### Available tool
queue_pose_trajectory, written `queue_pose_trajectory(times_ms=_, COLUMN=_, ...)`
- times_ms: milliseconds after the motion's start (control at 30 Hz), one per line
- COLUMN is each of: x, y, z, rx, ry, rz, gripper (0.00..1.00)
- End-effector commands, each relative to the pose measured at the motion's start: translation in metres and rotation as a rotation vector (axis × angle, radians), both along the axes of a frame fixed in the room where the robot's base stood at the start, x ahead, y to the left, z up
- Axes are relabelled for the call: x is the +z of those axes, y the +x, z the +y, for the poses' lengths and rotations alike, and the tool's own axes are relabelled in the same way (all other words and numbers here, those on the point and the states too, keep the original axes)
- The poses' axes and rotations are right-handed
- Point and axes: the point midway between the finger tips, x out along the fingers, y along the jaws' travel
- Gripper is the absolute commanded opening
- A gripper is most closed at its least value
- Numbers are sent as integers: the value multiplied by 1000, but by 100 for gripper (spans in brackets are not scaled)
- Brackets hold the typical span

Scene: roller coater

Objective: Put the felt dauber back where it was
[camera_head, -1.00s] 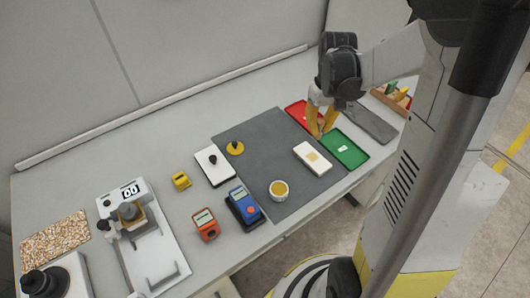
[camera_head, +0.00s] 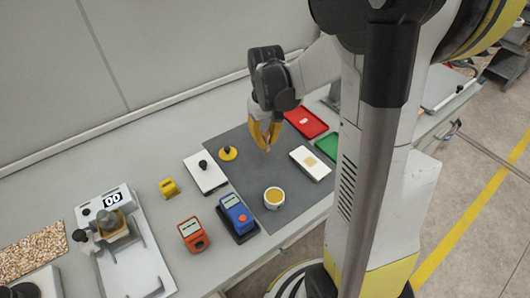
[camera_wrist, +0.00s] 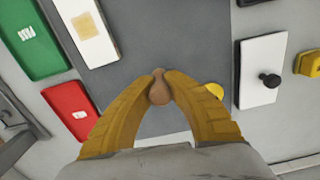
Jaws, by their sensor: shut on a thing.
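My gripper (camera_head: 266,146) is above the dark grey mat (camera_head: 245,175), near its back, right of the yellow disc. In the wrist view my gripper (camera_wrist: 160,76) has its yellow fingers closed on a small tan, rounded thing, apparently the handle of the felt dauber (camera_wrist: 158,92). The dauber's felt end is hidden, and I cannot make the dauber out clearly in the head view. The mat's surface (camera_wrist: 165,35) shows beyond the fingertips.
A yellow disc with black knob (camera_head: 228,153) and a white plate with black knob (camera_head: 206,176) are left. Red (camera_head: 306,122) and green (camera_head: 327,146) trays are right. Blue (camera_head: 237,215) and orange (camera_head: 193,235) devices stand front left.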

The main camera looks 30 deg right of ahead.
Motion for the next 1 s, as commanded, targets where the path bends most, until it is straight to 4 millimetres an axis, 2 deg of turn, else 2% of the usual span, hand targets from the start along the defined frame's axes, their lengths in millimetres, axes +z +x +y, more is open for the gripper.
queue_pose_trajectory(times_ms=133, x=-13, y=1, z=1, rx=0, ry=0, rz=0, gripper=0)
queue_pose_trajectory(times_ms=300, x=-40, y=1, z=1, rx=-1, ry=0, rz=0, gripper=0)
queue_pose_trajectory(times_ms=700, x=-45, y=1, z=1, rx=-1, ry=0, rz=0, gripper=0)
queue_pose_trajectory(times_ms=733, x=-44, y=1, z=1, rx=-1, ry=0, rz=0, gripper=20)
queue_pose_trajectory(times_ms=767, x=-44, y=1, z=1, rx=-1, ry=0, rz=0, gripper=29)
queue_pose_trajectory(times_ms=1000, x=-43, y=1, z=1, rx=-1, ry=0, rz=0, gripper=30)
